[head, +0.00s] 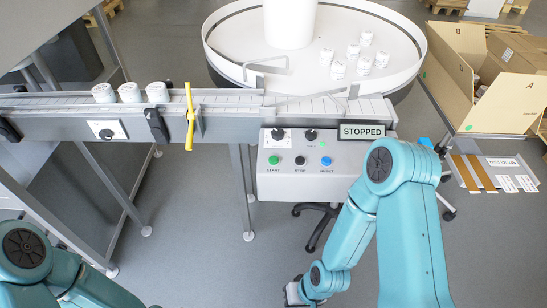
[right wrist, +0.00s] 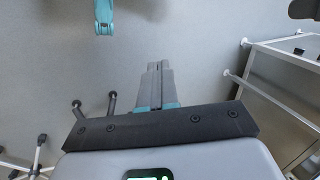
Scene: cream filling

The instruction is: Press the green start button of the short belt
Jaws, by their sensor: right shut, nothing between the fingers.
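The green start button (head: 273,160) is at the left of the button row on the white control box (head: 310,187) under the short belt (head: 330,106). A black stop button (head: 300,160) and a blue reset button (head: 326,161) sit to its right. My right arm reaches down past the box's right side, its wrist low in the head view, below and apart from the buttons. In the right wrist view my right gripper (right wrist: 158,66) is shut and empty, over grey floor. My left arm shows at the bottom left of the head view; its gripper is out of frame.
A sign reading STOPPED (head: 362,131) stands above the box's right part. More jars stand on the round table (head: 235,60). Open floor lies in front of the box.

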